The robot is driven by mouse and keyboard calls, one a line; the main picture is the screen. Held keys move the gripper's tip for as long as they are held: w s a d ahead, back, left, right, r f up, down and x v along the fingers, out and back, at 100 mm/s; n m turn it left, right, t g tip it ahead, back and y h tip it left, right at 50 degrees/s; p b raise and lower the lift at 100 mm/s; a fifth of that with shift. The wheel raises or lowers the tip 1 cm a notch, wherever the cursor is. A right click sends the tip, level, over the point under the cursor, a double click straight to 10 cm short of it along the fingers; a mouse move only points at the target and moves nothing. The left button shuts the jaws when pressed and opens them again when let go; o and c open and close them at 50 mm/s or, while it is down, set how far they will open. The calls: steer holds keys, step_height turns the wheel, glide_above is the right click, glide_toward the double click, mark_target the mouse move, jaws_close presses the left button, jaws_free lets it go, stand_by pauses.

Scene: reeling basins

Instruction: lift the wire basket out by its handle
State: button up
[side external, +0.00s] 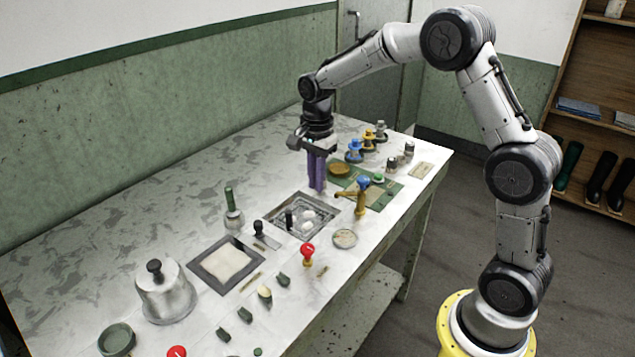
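A square sunken basin (331,231) in the tabletop holds what looks like the grey wire basket, with a few white rounded lumps (307,224) in it. A dark upright handle (289,219) stands at the basket's left side. My gripper (317,187) points straight down with its purple fingers above the back edge of the basin, behind and to the right of the handle and apart from it. The two fingers look close together, but from this angle the gap between them is unclear. I see nothing held in them.
A brass tap with a blue top (361,196) stands right of the basin. Left are a green-handled tool (232,209) and a second framed basin (206,272). Coloured valves (355,151) stand behind.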

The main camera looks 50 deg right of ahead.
mark_target(317, 226)
step_height(317, 226, down, 14)
steer(key=shift+s+d+f, duration=0.1)
steer(key=shift+d+f, duration=0.05)
steer(key=shift+f, duration=0.1)
stand_by(0.4)
jaws_close()
steer(key=shift+r, duration=0.1)
stand_by(1.4)
step_height(317, 226, up, 11)
stand_by(2.6)
stand_by(1.2)
